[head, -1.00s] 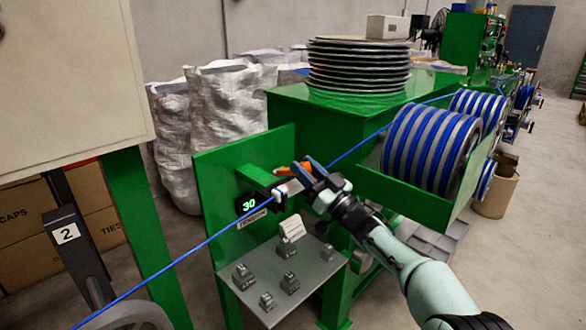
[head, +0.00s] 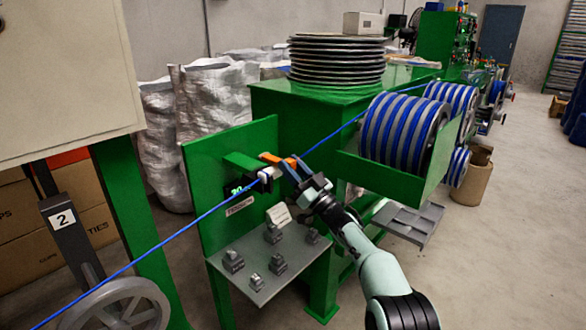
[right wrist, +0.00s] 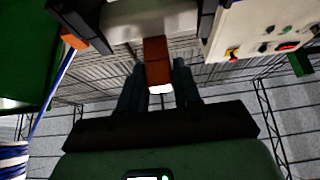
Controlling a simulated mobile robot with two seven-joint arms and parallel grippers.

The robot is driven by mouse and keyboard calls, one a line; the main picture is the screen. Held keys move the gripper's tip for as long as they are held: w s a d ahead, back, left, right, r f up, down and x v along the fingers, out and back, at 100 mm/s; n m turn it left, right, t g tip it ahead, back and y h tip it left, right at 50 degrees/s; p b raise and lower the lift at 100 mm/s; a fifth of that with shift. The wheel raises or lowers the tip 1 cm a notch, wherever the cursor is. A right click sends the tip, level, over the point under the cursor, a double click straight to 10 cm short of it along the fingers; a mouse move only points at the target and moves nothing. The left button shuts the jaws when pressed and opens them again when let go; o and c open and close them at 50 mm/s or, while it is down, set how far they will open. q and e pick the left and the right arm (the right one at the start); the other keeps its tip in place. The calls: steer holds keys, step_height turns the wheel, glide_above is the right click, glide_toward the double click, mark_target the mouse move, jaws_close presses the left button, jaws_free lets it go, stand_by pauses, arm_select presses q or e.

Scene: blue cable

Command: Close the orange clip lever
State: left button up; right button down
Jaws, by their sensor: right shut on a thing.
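The orange clip lever (head: 270,158) sticks out at the green post on the upright green panel, above a white and black clip (head: 266,175). The blue cable (head: 205,215) runs through there. My right gripper (head: 294,166) is at the lever's right side. In the right wrist view the lever (right wrist: 156,62) stands between my two dark fingers, which are shut on it. The fingers hide part of the clip in the head view. My left gripper is not in view.
Blue and grey cable spools (head: 405,130) stand behind a green guard to the right. A grey wheel (head: 118,308) is at lower left.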

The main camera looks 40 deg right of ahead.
steer(key=shift+w+f, duration=0.1)
steer(key=shift+f, duration=0.2)
steer(key=c, duration=0.9)
jaws_free()
steer(key=shift+r, duration=0.1)
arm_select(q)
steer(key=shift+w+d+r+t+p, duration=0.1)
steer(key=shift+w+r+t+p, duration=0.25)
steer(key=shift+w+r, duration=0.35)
arm_select(e)
steer(key=v, duration=1.3)
steer(key=shift+s, duration=0.3)
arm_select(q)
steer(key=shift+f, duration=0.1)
arm_select(e)
steer(key=shift+h, duration=0.3)
